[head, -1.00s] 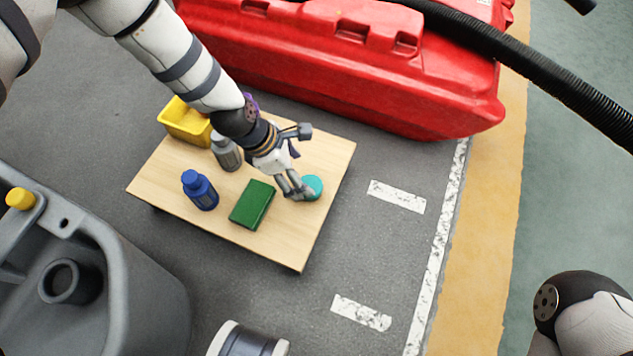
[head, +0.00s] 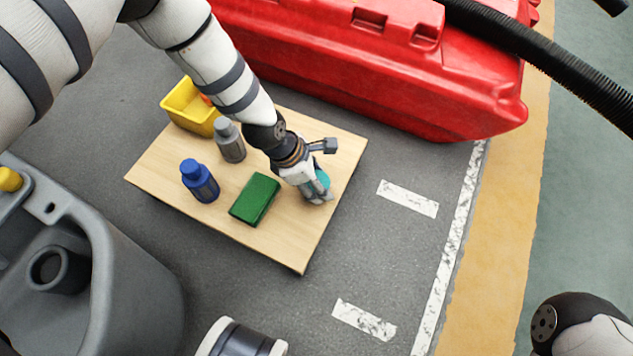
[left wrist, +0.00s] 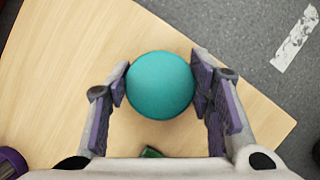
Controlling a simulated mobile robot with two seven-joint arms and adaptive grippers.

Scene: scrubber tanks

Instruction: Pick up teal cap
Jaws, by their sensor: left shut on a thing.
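The teal cap (left wrist: 160,85) is round and sits between the two purple-padded fingers of my left gripper (left wrist: 158,88) in the left wrist view. The pads touch it on both sides, so the gripper is shut on it. In the head view my left gripper (head: 322,194) is at the right part of the wooden table, and the teal cap (head: 323,179) is partly hidden behind the fingers. I cannot tell whether the cap is clear of the tabletop. My right gripper is out of view; only part of my right arm shows at the lower right.
On the wooden table (head: 270,240) are a green block (head: 255,199), a blue bottle (head: 200,181), a grey bottle (head: 230,141) and a yellow bin (head: 190,108). A red tank (head: 400,75) stands behind. A grey tank (head: 120,290) stands at the lower left.

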